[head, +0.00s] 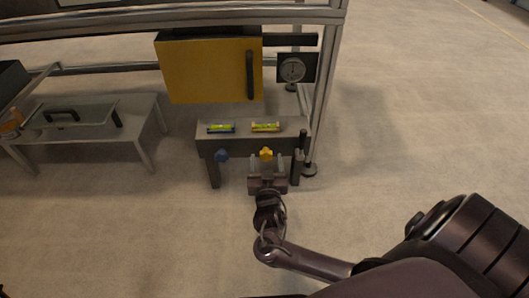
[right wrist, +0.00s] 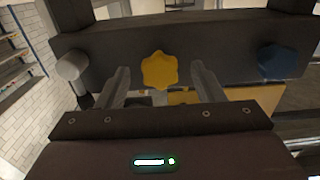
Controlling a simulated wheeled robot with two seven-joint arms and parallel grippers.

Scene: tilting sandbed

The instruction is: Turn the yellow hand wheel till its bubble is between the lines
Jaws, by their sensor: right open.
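The yellow hand wheel (head: 266,154) is a small lobed knob on the front of a grey bench. It also shows in the right wrist view (right wrist: 159,70), between and beyond my fingers. A yellow-framed level vial (head: 265,127) lies on the bench top above it; the bubble's place between the lines is too small to tell. My right gripper (head: 267,165) is open in front of the yellow wheel, one finger to each side. In the right wrist view the gripper (right wrist: 163,85) appears empty, with gaps beside the wheel. My left gripper is not in view.
A blue hand wheel (head: 222,155) and a blue level vial (head: 221,128) are on the same bench (head: 240,145), to the left. A yellow panel (head: 210,70) and a dial gauge (head: 292,69) stand behind. A low table (head: 90,130) is at left. Floor in front is clear.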

